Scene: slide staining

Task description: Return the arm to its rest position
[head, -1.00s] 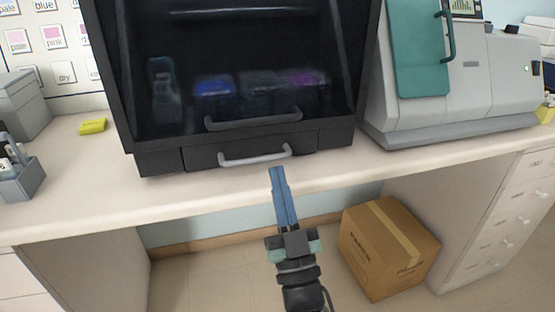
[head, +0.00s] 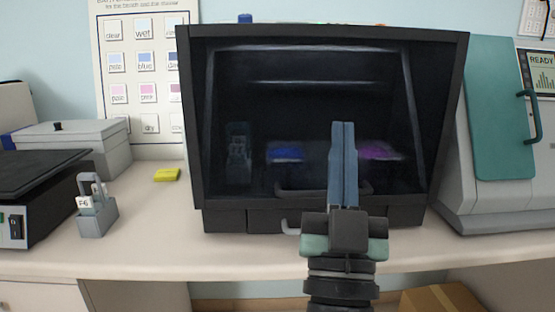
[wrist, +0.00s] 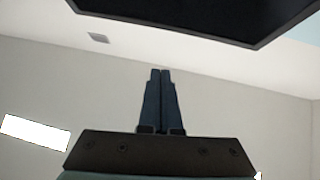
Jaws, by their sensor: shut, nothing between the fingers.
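My gripper (head: 343,126) points up in front of the black staining cabinet (head: 193,140) in the head view, with its two blue fingers together and nothing between them. The wrist view also shows the fingers of my gripper (wrist: 161,72) shut and empty, pointing toward the ceiling. The cabinet's dark front window is down, and blue and purple shapes show dimly behind it. My gripper hides part of the window handle (head: 300,191) and of the lower drawer handle (head: 290,227).
A grey slide carrier (head: 97,220), a yellow block (head: 167,174) and a grey box (head: 75,140) stand on the counter (head: 150,235) at left. A grey machine with a teal door (head: 495,110) stands at right. A cardboard box (head: 440,300) is on the floor below.

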